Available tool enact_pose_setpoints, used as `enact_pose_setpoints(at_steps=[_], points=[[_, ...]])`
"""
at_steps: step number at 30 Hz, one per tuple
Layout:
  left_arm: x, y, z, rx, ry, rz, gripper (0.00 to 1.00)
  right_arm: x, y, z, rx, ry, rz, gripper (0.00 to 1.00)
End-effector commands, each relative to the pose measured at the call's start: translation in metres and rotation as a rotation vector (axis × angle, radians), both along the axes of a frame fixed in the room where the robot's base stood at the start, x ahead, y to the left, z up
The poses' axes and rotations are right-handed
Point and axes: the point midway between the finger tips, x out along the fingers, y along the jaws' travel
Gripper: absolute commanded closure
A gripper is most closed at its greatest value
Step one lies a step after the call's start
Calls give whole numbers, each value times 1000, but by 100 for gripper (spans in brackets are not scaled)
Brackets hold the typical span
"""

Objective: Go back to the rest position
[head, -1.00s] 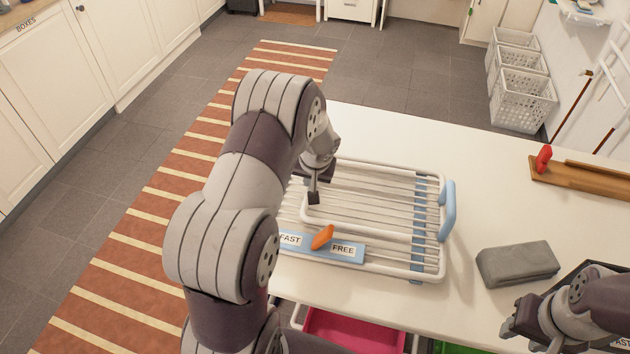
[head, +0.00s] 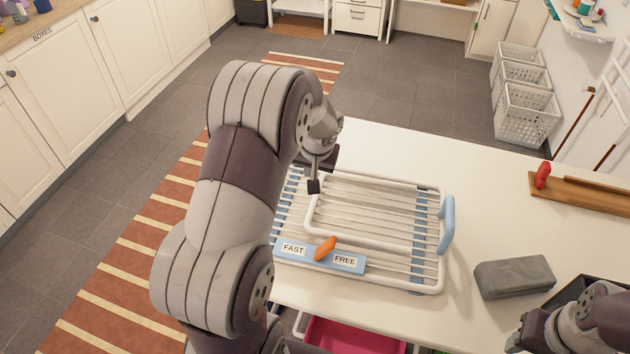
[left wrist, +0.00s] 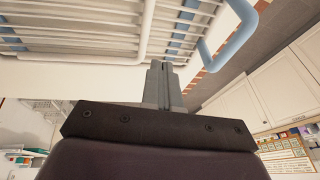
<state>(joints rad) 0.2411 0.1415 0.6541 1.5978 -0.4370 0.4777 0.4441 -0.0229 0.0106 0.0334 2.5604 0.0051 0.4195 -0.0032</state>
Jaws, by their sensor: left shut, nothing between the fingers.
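My left gripper (head: 314,186) is above the left back part of the white wire rack on the table, with its arm coming in from the left. In the left wrist view its fingers (left wrist: 165,68) are together with nothing between them, and the rack's white bars and blue handle show beyond them. My right gripper (head: 522,342) is at the lower right, partly cut off by the frame edge, and its fingers do not show clearly.
The rack (head: 440,262) has a blue handle (head: 447,225) and an orange lever (head: 325,248) between FAST and FREE labels. A wooden board (head: 585,193) with a red piece is at the right. A pink drawer (head: 350,338) is below the front edge.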

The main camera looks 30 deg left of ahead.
Motion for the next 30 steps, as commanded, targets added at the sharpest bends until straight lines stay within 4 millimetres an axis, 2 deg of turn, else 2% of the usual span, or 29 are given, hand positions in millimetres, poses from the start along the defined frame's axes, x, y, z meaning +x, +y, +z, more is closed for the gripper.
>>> enact_pose_setpoints(at_steps=[3, 6, 13, 15, 17, 21, 24, 27, 30], points=[[-5, 1, 17, 1, -3, 0, 100, 0, 0, 1, 0, 0, 0, 57], [-7, 1, 23, 0, -1, 0, 100, 0, 0, 1, 0, 0, 0, 57], [-8, -1, 23, 2, 9, -42, 100, 0, 0, 1, 0, 0, 0, 57], [-32, -14, 10, -36, 61, -80, 100, 0, 0, 1, 0, 0, 0, 57], [-57, -36, 9, -78, 100, -123, 100, 0, 0, 3, 0, 0, 0, 57], [-121, -94, 18, -163, 163, -234, 100, 0, 0, 10, 0, -1, 0, 57], [-159, -124, 25, -200, 188, -288, 100, 0, 0, 14, 0, -1, 0, 57], [-177, -143, 35, -210, 185, -329, 100, 0, 0, 18, 0, 0, 0, 57], [-174, -148, 38, -204, 175, -356, 100, 0, 0, 18, 0, -1, 0, 57]])
